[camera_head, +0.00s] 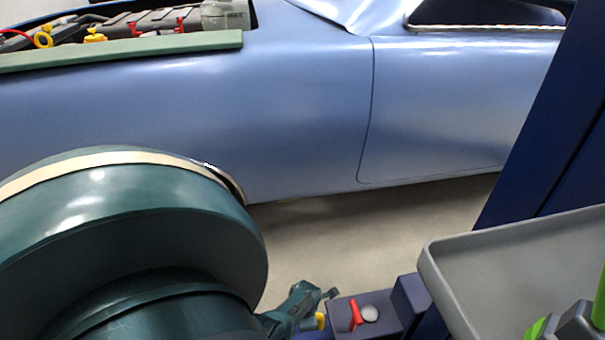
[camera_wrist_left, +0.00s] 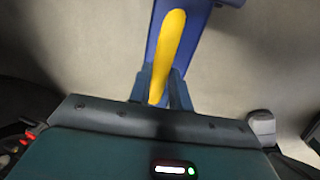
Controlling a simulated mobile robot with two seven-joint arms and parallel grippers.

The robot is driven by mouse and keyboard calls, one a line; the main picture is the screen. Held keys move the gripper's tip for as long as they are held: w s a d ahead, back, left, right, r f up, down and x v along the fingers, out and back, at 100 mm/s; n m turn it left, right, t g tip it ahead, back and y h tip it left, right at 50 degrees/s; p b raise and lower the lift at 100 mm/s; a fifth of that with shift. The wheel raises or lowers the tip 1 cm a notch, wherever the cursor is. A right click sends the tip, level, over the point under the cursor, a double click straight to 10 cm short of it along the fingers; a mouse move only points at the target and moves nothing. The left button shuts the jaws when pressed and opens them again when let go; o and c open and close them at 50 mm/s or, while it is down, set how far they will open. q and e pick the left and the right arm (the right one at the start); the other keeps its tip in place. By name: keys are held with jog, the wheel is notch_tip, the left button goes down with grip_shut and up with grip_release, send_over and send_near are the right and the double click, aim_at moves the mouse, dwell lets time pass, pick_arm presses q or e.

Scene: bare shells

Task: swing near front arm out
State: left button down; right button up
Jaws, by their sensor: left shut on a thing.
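The near front arm of the lift (camera_head: 385,308) is a blue beam low beside the car, joined toward the blue post at the right. It carries a red lever and a round silver piece. In the left wrist view the blue arm (camera_wrist_left: 199,42) has a long yellow handle (camera_wrist_left: 170,45). My left gripper (camera_wrist_left: 163,95) is shut on the handle's near end. In the head view the gripper (camera_head: 318,300) is at the arm's left end, with a bit of yellow showing; my large arm link hides much around it. My right gripper is not in view.
A blue car (camera_head: 270,100) stands behind, its fender and door above the arm. A green cover (camera_head: 130,53) lies along the open engine bay. A blue post (camera_head: 545,130) and a grey tray (camera_head: 480,255) with green-and-grey items take the right. Bare floor (camera_head: 330,230) lies under the car.

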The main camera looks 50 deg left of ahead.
pick_arm(q)
jog(key=shift+s+d+f, duration=0.15)
jog(key=shift+d, duration=0.35)
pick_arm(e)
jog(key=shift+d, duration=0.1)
pick_arm(q)
jog(key=c, duration=1.3)
grip_release()
jog(key=shift+a, duration=0.1)
jog(key=shift+a, duration=0.1)
notch_tip(320, 180, up, 13)
jog(key=s+d+p, duration=0.1)
jog(key=d+p, duration=0.1)
jog(key=p, duration=1.1)
jog(key=shift+d, duration=0.2)
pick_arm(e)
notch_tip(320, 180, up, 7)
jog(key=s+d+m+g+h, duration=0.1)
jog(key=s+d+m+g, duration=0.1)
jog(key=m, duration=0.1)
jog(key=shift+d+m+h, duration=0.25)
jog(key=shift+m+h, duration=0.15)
